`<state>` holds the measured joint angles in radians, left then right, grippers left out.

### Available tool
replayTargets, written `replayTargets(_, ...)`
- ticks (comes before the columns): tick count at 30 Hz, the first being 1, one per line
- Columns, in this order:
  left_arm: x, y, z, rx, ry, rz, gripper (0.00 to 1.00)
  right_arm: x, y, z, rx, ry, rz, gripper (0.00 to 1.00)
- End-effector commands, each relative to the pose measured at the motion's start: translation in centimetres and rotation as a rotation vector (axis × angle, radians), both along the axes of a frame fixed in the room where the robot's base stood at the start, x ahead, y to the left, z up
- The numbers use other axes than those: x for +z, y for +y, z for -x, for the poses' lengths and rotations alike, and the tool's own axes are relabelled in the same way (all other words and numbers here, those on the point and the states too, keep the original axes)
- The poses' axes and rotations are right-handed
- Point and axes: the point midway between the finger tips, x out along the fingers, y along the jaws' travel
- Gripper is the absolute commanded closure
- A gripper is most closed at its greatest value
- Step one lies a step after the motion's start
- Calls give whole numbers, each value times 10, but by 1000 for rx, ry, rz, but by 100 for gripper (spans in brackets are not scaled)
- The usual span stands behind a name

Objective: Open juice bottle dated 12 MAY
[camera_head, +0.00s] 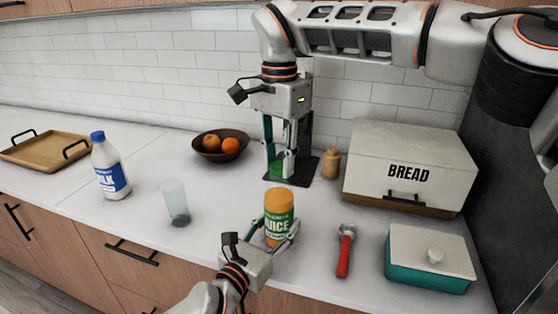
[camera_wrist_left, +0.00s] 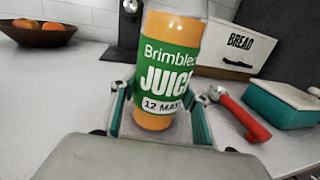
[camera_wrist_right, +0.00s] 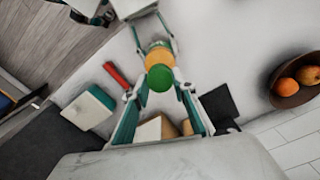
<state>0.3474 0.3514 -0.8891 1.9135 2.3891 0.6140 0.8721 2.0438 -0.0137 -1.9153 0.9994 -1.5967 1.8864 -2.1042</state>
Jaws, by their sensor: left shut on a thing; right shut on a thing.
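The juice bottle (camera_head: 279,218) stands upright on the counter, with an orange top and a green label. In the left wrist view the bottle (camera_wrist_left: 165,70) reads "12 MAY" on its label. My left gripper (camera_head: 281,236) is shut around its lower part; its fingers also show in the left wrist view (camera_wrist_left: 158,118). My right gripper (camera_head: 280,172) points down above and behind the bottle, shut on a green cap (camera_wrist_right: 160,77). In the right wrist view the cap is in front of the bottle's orange top (camera_wrist_right: 159,55). In the head view the cap looks apart from the bottle.
A red-handled tool (camera_head: 344,255), a teal box (camera_head: 428,275) and a bread box (camera_head: 408,160) are to the right. A glass (camera_head: 175,202), a milk bottle (camera_head: 108,167) and a tray (camera_head: 42,155) are left. A fruit bowl (camera_head: 208,152) stands behind.

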Motion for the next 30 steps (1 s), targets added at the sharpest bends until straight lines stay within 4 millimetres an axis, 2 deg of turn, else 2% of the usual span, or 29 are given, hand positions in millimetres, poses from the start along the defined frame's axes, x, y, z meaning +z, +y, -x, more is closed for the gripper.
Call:
replayTargets(15, -1, 0, 0, 1, 2, -1, 100, 17, 0, 0, -1, 0, 0, 100)
replayTargets(30, -1, 0, 0, 0, 2, -1, 100, 25, 0, 0, -2, -2, -1, 100)
